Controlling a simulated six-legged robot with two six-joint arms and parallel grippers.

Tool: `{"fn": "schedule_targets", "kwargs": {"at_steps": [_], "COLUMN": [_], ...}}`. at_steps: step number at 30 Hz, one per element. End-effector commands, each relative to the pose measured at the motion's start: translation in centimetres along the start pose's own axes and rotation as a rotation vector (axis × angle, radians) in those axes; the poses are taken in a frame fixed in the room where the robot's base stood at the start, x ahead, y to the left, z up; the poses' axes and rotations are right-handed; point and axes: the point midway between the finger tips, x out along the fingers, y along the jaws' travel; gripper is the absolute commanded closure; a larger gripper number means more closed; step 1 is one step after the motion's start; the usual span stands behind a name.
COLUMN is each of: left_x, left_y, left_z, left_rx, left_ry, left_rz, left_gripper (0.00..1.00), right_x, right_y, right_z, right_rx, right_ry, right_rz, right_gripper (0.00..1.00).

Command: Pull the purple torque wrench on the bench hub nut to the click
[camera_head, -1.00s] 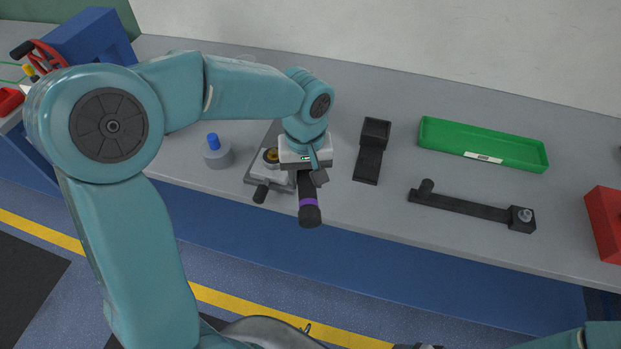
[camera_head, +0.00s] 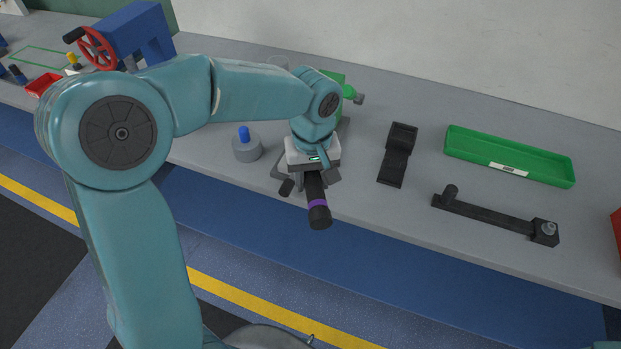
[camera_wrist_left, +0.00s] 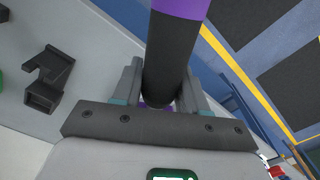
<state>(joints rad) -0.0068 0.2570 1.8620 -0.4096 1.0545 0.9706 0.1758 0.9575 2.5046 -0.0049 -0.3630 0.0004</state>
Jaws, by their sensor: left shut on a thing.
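The torque wrench has a black handle with a purple band (camera_head: 317,203) and points out over the bench's front edge. My left gripper (camera_head: 311,176) is shut around the wrench handle. In the left wrist view the black handle (camera_wrist_left: 172,50) with its purple band runs between the fingers of my left gripper (camera_wrist_left: 160,92). The hub nut and the wrench's head are hidden under my left wrist in the head view. A grey fixture plate (camera_head: 279,164) shows partly beside the gripper. My right gripper is out of view.
A grey cylinder with a blue pin (camera_head: 247,148) stands left of the gripper. A black holder (camera_head: 396,158), a green tray (camera_head: 510,160) and a black bar (camera_head: 490,217) lie to the right. A blue stand with a red wheel (camera_head: 98,46) is at the far left.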

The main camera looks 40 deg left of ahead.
Motion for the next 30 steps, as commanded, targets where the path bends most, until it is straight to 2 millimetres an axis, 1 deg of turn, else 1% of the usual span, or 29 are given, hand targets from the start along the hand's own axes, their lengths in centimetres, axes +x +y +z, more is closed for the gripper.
{"fn": "schedule_targets", "kwargs": {"at_steps": [5, 15, 18, 21, 30], "left_x": [1.3, 4.8, 5.4, 5.6, 5.5], "left_y": [0.0, -0.1, -0.1, -0.2, -0.1], "left_z": [0.0, 0.1, 0.1, 0.1, 0.1], "left_rx": [0.000, -0.001, -0.002, -0.002, -0.002], "left_ry": [0.001, 0.001, 0.001, 0.001, 0.001], "left_rz": [0.001, 0.001, 0.001, 0.001, 0.001], "left_gripper": [1.00, 1.00, 1.00, 1.00, 1.00], "right_x": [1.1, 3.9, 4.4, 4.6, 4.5], "right_y": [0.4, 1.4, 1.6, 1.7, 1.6], "right_z": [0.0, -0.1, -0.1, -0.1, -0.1], "right_rx": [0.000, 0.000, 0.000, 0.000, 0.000], "right_ry": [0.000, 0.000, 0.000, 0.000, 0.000], "right_rz": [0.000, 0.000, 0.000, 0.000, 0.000], "right_gripper": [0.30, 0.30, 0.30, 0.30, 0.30]}}
